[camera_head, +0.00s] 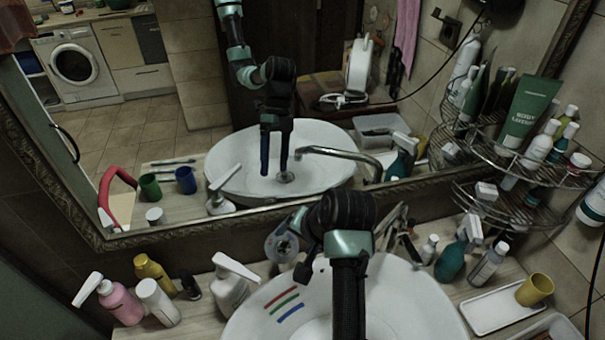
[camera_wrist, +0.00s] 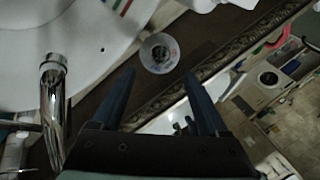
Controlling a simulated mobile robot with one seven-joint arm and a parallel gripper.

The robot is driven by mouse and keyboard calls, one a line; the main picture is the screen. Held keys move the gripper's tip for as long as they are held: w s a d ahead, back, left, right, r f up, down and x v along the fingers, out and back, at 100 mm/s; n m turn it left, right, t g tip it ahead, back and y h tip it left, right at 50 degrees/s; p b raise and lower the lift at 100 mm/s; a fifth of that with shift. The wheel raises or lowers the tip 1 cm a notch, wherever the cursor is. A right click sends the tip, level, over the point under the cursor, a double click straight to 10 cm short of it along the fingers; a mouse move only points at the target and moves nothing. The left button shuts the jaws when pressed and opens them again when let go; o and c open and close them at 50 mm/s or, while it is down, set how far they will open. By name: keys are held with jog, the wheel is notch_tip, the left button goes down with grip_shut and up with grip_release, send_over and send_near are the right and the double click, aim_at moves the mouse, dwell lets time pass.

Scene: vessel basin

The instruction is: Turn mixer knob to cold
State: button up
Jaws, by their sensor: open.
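The mixer knob (camera_wrist: 160,53) is a round pale disc with a dark centre and faint red and blue marks, in the wrist view ahead of and between my fingertips. It also shows left of my wrist in the head view (camera_head: 280,247). Its setting is too small to read. My gripper (camera_wrist: 159,74) is open and empty, its two dark fingers apart from each other; whether they reach the knob's depth I cannot tell. The chrome spout (camera_wrist: 53,100) is left of my fingers in the wrist view. In the head view my arm largely hides my gripper and the spout.
The white basin (camera_head: 405,300) has red, green and blue stripes on its rim. A white pump bottle (camera_head: 232,288) stands close left of it, beside pink and yellow bottles. A teal spray bottle (camera_head: 452,258) and a white tray (camera_head: 492,311) are right. A framed mirror (camera_head: 330,200) rises behind.

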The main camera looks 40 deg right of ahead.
jog(key=shift+v, duration=1.9)
